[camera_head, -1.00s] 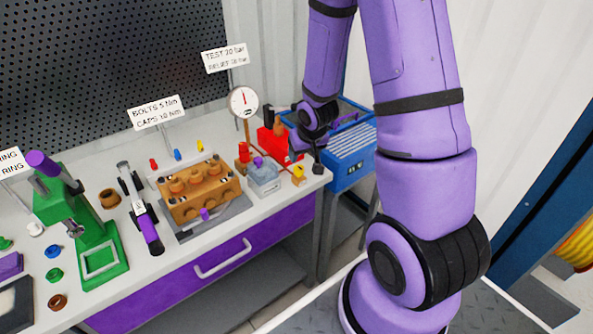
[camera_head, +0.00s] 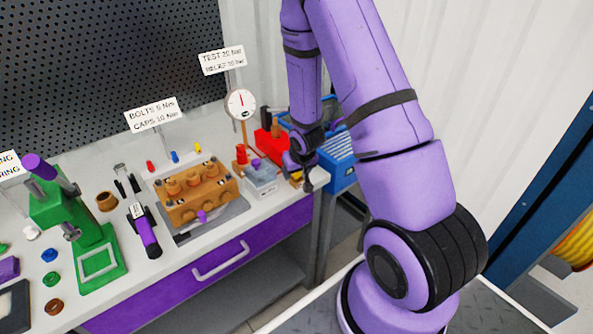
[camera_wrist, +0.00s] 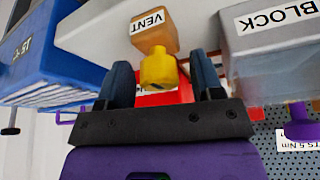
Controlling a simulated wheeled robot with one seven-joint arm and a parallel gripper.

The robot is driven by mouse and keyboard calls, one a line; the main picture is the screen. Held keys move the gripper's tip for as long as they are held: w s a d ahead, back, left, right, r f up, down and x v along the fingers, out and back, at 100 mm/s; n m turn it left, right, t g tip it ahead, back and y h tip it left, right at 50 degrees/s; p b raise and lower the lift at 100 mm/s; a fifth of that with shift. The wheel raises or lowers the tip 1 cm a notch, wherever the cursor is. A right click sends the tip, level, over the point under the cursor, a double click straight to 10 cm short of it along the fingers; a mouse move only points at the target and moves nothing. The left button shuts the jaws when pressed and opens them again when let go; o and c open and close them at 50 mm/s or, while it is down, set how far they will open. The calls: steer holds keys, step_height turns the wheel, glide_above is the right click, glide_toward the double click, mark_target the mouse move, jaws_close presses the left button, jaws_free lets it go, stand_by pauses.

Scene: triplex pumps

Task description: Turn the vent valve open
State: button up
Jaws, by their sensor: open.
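The vent valve shows in the wrist view as a yellow knob (camera_wrist: 158,70) on an orange-brown body (camera_wrist: 153,34) with a "VENT" label. My gripper (camera_wrist: 164,82) is open, with one dark finger on each side of the yellow knob; I cannot tell whether either finger touches it. In the head view my gripper (camera_head: 303,178) is at the right end of the bench, over the vent valve's orange body (camera_head: 295,181), and hides most of it.
A clear block (camera_head: 262,182) with a purple knob stands just left of my gripper; its "BLOCK" label shows in the wrist view (camera_wrist: 276,17). A red pump (camera_head: 268,146) and blue crate (camera_head: 338,172) are close behind and right. The pressure gauge (camera_head: 240,104) stands behind.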

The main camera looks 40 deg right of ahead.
steer(key=c, duration=0.9)
steer(key=shift+n, duration=0.4)
steer(key=n+y, duration=0.2)
steer(key=n, duration=0.3)
steer(key=n+y, duration=0.1)
steer(key=n, duration=0.3)
steer(key=shift+d+g+y, duration=0.1)
steer(key=shift+g+y, duration=0.2)
steer(key=shift+y, duration=0.1)
steer(key=shift+n+g+y, duration=0.4)
steer(key=shift+n, duration=1.5)
